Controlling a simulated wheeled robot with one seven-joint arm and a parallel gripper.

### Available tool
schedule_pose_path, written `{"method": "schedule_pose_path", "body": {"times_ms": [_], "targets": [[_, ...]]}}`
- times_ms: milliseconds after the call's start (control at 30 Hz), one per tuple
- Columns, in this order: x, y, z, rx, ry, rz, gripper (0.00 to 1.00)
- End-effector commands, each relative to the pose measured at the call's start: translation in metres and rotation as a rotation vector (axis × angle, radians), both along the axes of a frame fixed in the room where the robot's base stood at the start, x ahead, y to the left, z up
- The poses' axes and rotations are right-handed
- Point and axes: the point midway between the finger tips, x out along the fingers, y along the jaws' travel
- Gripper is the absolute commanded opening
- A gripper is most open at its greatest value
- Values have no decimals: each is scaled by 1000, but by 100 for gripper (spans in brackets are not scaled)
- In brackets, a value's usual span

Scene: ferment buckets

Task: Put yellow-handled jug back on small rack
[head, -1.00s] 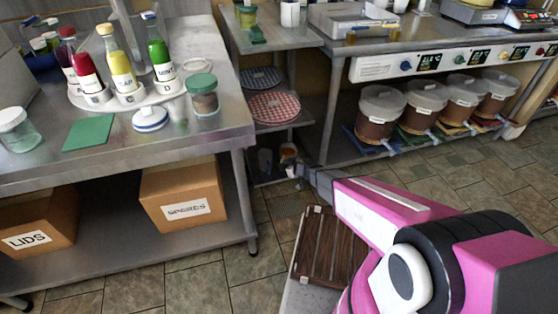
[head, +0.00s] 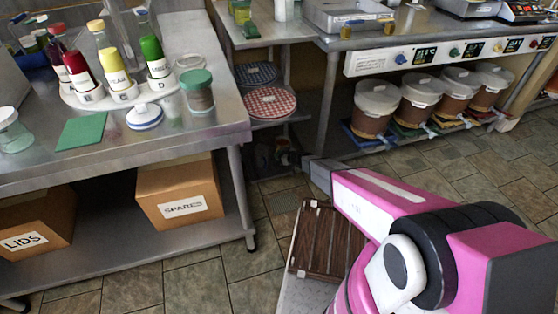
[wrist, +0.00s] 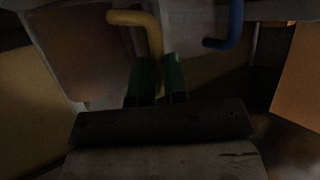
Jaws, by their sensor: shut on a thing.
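In the wrist view, the yellow handle (wrist: 153,34) of the jug comes down between the green fingertips of my gripper (wrist: 157,84), which is shut on it. The picture is dark, and the outline of the jug's body is hard to make out. A blue handle (wrist: 228,30) shows to the right, apart from my fingers. In the head view, my gripper (head: 291,158) reaches into the shadowed low part of the small rack (head: 304,114) between the two tables. The jug is small and dark there. I cannot tell whether it touches a shelf.
A steel table (head: 215,130) stands left, above a box marked SPARES (head: 180,190). Lidded buckets (head: 373,108) stand right. A brown slatted crate (head: 322,240) lies below my arm.

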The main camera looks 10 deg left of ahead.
Motion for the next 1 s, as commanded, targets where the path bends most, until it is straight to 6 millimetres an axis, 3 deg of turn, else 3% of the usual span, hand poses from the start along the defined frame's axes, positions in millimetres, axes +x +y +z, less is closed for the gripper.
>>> {"method": "schedule_pose_path", "body": {"times_ms": [233, 633, 667, 700, 733, 1000], "targets": [[1, 0, -31, 1, 0, 0, 0], [0, 0, -35, 1, -1, 0, 0], [0, 0, -36, 0, 0, -1, 20], [0, 0, -36, 0, 0, -1, 33], [0, 0, -35, 0, 0, -1, 40], [0, 0, -35, 0, 0, -1, 40]]}}
